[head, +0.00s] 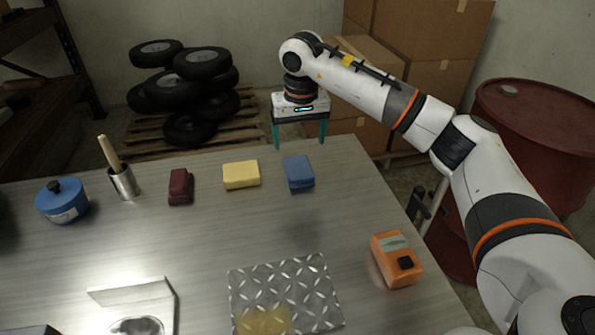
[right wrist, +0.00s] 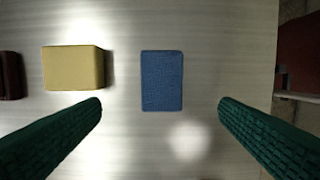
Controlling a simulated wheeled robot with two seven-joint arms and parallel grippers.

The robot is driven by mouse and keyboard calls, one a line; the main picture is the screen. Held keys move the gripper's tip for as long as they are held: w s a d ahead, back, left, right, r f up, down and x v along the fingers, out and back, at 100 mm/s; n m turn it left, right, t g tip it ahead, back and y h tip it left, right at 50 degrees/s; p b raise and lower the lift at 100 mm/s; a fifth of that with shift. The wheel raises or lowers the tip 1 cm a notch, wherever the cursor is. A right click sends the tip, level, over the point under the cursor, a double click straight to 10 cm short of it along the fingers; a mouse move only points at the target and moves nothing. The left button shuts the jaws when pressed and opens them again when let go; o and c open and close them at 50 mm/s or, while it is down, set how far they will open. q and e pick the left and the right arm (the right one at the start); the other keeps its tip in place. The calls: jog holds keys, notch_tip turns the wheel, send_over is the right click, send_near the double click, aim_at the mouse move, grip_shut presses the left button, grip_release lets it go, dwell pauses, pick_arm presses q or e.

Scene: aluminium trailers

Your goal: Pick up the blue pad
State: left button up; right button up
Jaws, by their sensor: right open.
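The blue pad (head: 299,173) lies flat on the grey table, right of the yellow block in the head view. In the right wrist view the blue pad (right wrist: 162,81) sits upright in the picture, centred between the fingers and a little beyond their tips. My right gripper (head: 300,144) hangs above the table's far side with its two green fingers pointing down. It is open and empty, and its fingers (right wrist: 160,103) stand wide apart on either side of the pad, not touching it. My left gripper is not in view.
A yellow block (head: 241,175) and a dark red block (head: 180,187) lie left of the pad. A metal cup (head: 124,184), blue pot (head: 62,202), orange device (head: 396,260) and tread plate (head: 285,290) are on the table (head: 220,225). A red drum (head: 530,140) stands right.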

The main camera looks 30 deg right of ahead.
send_over(298, 166)
jog(key=s, duration=0.2)
jog(key=f, duration=0.4)
jog(key=shift+w+a+f, duration=0.2)
jog(key=shift+w+a, duration=0.05)
jog(key=shift+a, duration=0.1)
jog(key=f, duration=0.1)
jog(key=w+f+p, duration=0.1)
jog(key=f, duration=0.3)
jog(key=shift+w+d+p, duration=0.15)
jog(key=shift+d+p, duration=0.2)
jog(key=c, duration=1.1)
notch_tip(298, 166, up, 10)
jog(key=shift+r+b, duration=0.1)
jog(key=shift+b, duration=0.6)
jog(key=o, duration=0.4)
jog(key=c, duration=0.3)
